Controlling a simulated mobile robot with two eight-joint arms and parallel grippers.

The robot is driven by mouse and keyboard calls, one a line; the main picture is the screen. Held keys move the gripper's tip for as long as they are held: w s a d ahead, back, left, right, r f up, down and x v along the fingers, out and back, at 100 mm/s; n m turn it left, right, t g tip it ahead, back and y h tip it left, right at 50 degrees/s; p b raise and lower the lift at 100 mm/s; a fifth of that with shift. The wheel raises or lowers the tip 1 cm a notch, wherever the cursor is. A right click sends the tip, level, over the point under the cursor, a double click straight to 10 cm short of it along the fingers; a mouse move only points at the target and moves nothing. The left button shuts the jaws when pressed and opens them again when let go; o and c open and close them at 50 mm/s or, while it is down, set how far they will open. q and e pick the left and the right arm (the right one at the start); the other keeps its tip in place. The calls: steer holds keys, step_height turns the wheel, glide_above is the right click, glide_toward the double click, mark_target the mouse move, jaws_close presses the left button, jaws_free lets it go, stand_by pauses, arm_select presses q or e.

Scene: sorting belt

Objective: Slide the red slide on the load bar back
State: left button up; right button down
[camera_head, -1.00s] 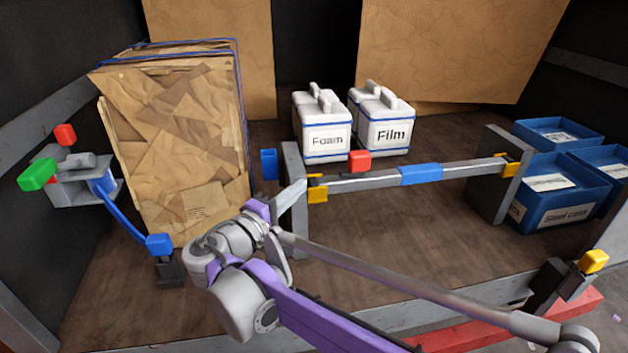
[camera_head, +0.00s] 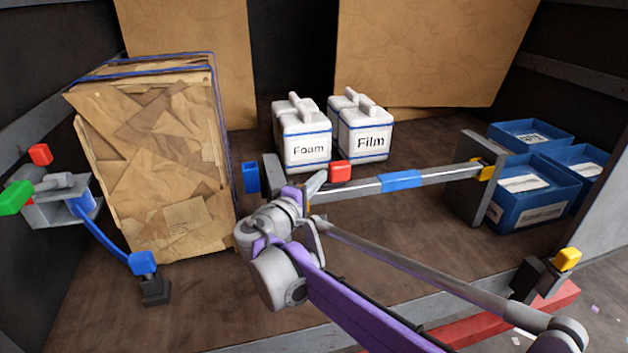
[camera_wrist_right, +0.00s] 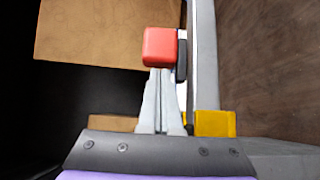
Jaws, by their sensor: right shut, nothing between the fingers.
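The red slide (camera_head: 340,171) is a small red block on the load bar (camera_head: 440,174), near the bar's left end. A blue sleeve (camera_head: 400,180) sits around the bar's middle. My right gripper (camera_head: 317,180) is just left of the red slide, its fingers pointing toward it. In the right wrist view the gripper (camera_wrist_right: 158,80) is shut with nothing between its fingers. Its tips reach the lower edge of the red slide (camera_wrist_right: 160,46); I cannot tell if they touch. My arm hides part of the bar's left post. My left gripper is not in view.
A wrapped carton stack (camera_head: 155,160) stands at the left. White Foam (camera_head: 304,150) and Film (camera_head: 366,143) jugs stand behind the bar. Blue crates (camera_head: 535,205) are at the right. A yellow latch (camera_head: 487,173) marks the bar's right end. Floor in front of the bar is partly clear.

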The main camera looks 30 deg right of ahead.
mark_target(343, 176)
steer(key=d, duration=0.2)
steer(key=s+d+p, duration=0.1)
steer(key=d, duration=0.2)
steer(key=shift+s+d, duration=0.15)
steer(key=shift+d, duration=0.15)
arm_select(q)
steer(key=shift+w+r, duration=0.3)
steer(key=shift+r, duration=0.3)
arm_select(e)
steer(key=shift+a, duration=0.1)
